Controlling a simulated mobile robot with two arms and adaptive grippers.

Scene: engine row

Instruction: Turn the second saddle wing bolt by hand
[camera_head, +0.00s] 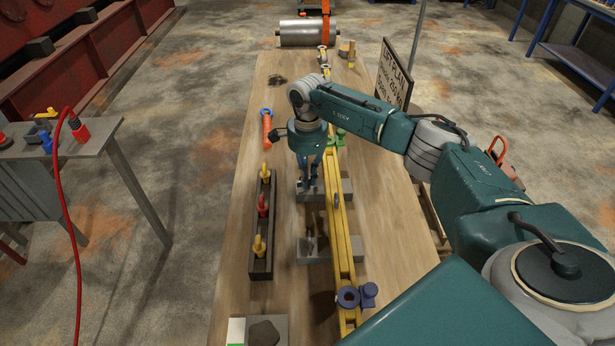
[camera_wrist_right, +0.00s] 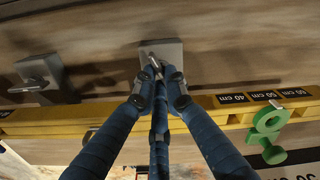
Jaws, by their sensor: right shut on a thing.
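My right gripper (camera_head: 306,190) reaches down over the farther of the two grey saddle blocks seen on the bench. In the right wrist view its blue fingers (camera_wrist_right: 158,86) are closed on a small grey wing bolt (camera_wrist_right: 153,68) on the saddle block (camera_wrist_right: 162,47). The fingers hide part of the bolt. The nearer saddle block (camera_head: 343,251) also has a grey upright wing bolt (camera_head: 310,242); it stands apart from the gripper and also shows at left in the right wrist view (camera_wrist_right: 40,72). My left gripper is not in view.
A yellow measuring rail (camera_head: 342,225) runs along the bench beside the gripper. A green clamp (camera_wrist_right: 268,128) sits on it. A dark rack (camera_head: 262,272) with yellow and red pieces lies left. A blue collar (camera_head: 348,297) sits at the near end. An orange-handled tool (camera_head: 267,125) lies farther back.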

